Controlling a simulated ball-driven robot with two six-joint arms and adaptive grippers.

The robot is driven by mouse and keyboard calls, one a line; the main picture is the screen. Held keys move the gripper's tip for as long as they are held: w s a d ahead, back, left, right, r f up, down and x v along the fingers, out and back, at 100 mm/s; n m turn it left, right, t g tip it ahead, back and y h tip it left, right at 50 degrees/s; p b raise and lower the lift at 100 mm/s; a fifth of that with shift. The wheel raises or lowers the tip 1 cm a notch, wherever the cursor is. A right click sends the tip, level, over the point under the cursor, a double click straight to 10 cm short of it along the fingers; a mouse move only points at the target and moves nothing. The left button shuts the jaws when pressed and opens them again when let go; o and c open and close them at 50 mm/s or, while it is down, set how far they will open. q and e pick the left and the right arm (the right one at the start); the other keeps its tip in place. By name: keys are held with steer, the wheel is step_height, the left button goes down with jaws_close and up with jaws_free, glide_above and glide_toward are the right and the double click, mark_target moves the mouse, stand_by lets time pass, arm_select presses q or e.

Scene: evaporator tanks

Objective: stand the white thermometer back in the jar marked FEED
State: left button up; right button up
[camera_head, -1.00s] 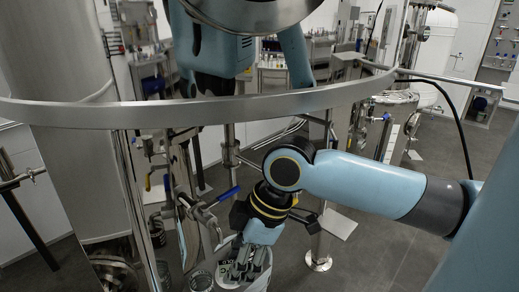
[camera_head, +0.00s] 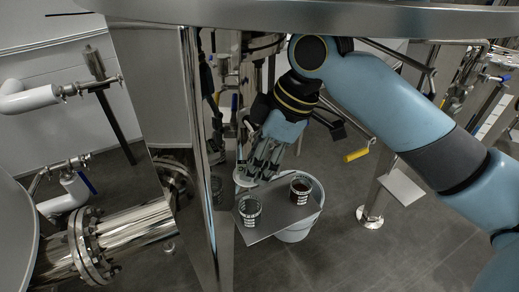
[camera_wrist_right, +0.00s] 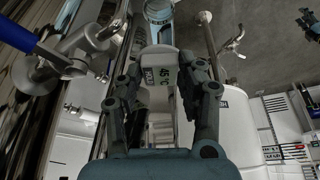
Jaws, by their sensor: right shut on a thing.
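My right gripper (camera_head: 262,170) is above the back left of a grey tray (camera_head: 268,228) in the head view. In the right wrist view its fingers (camera_wrist_right: 162,95) are shut on the white thermometer (camera_wrist_right: 160,75), whose display faces the camera. In the head view the fingers mostly hide the thermometer. Two jars stand on the tray: a clear one (camera_head: 250,209) at front left and one with dark contents (camera_head: 300,189) at the right. Their markings are too small to read, so I cannot tell which is FEED.
The tray rests on a white bucket (camera_head: 299,230). A steel post (camera_head: 205,190) stands close to its left, and flanged piping (camera_head: 120,228) lies farther left. A yellow handle (camera_head: 357,155) is right of the gripper. The grey floor at lower right is clear.

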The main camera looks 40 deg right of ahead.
steer(key=shift+r+p, duration=0.15)
steer(key=shift+p, duration=0.4)
steer(key=shift+f+b, duration=0.45)
steer(key=shift+f, duration=1.1)
steer(key=shift+f+b, duration=1.45)
steer(key=shift+f, duration=1.55)
steer(key=o, duration=1.3)
